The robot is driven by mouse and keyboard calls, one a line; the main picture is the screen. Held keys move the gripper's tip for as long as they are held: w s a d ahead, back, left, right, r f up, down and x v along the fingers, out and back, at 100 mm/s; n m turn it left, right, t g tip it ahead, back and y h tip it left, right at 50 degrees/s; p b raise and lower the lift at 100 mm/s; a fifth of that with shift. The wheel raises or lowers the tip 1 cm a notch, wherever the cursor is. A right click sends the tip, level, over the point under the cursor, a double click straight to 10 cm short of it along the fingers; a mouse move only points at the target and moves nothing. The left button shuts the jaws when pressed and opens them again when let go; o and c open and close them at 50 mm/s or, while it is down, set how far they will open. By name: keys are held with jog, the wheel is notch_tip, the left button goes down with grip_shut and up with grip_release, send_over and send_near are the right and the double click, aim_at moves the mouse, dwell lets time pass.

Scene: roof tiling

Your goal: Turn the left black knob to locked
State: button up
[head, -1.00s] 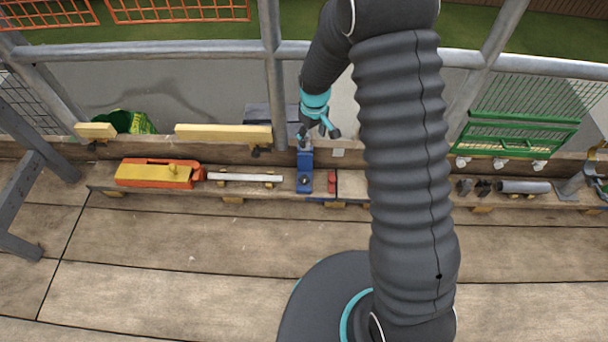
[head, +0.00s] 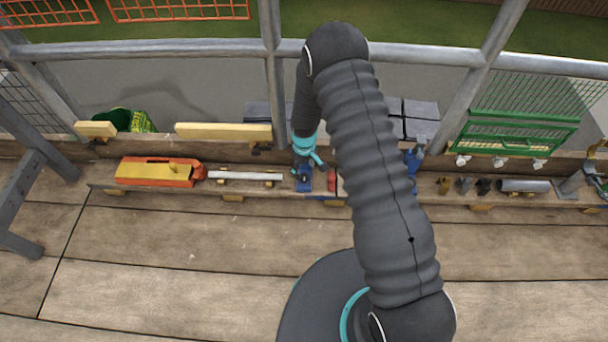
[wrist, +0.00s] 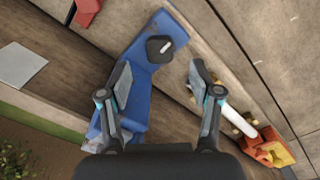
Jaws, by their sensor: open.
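A blue fixture (head: 303,185) sits on the narrow wooden ledge. In the wrist view the blue fixture (wrist: 148,75) lies slanted, and a black knob (wrist: 160,48) with a pale pointer mark is on its upper end. My gripper (head: 312,172) is over the blue fixture and partly hides it. In the wrist view my gripper (wrist: 160,76) is open and empty, with one finger on each side of the line to the knob. The knob is just beyond the fingertips and looks apart from them. I cannot read any lock marking.
A red block (head: 332,180) stands just right of the fixture. A white bar (head: 245,177) and an orange-yellow tool (head: 160,173) lie to the left. Another blue object (head: 412,165) shows right of my arm. A metal railing (head: 200,48) runs behind the ledge.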

aim_at(304, 177)
jog(key=shift+f, duration=2.35)
jog(key=c, duration=1.1)
